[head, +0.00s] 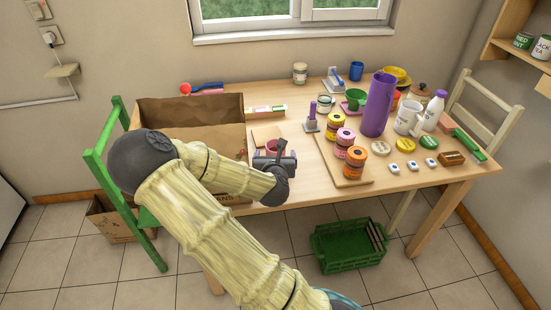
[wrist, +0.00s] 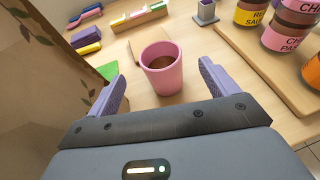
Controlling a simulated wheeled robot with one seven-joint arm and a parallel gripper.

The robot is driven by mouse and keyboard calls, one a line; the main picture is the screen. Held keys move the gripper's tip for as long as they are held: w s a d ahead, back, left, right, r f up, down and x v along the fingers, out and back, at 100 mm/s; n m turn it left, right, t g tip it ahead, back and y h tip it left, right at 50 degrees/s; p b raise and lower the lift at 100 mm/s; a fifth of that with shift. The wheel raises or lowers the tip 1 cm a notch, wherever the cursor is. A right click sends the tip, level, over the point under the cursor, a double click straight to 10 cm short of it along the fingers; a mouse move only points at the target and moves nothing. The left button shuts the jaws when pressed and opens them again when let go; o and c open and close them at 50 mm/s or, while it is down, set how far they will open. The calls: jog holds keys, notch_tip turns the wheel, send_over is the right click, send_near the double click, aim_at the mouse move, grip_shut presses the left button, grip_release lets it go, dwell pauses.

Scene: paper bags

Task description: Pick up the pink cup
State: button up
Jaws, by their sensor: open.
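The pink cup (wrist: 162,72) stands upright on the wooden table, with something brown inside it, in the wrist view. In the head view the pink cup (head: 272,146) is partly hidden behind my gripper. My gripper (wrist: 160,88) is open, with one purple finger to the left of the cup and one to the right. The cup sits between and slightly beyond the fingertips, with a visible gap on both sides. In the head view my gripper (head: 272,160) hangs over the table's front area beside the cardboard box.
A large open cardboard box (head: 190,108) stands close on the left. A wooden board (head: 345,178) with stacked jars is on the right. A purple bottle (head: 379,104), white mug (head: 407,117) and green cup (head: 355,99) stand farther right. A green crate (head: 349,245) is on the floor.

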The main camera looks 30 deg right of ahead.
jog(key=shift+x, duration=1.15)
jog(key=shift+f+x, duration=0.1)
jog(key=shift+x, duration=1.25)
jog(key=shift+f+x, duration=0.15)
jog(key=shift+x, duration=1.2)
jog(key=shift+s, duration=0.15)
jog(key=shift+r, duration=0.1)
jog(key=c, duration=1.2)
jog(key=shift+o, duration=0.2)
jog(key=shift+r, duration=0.1)
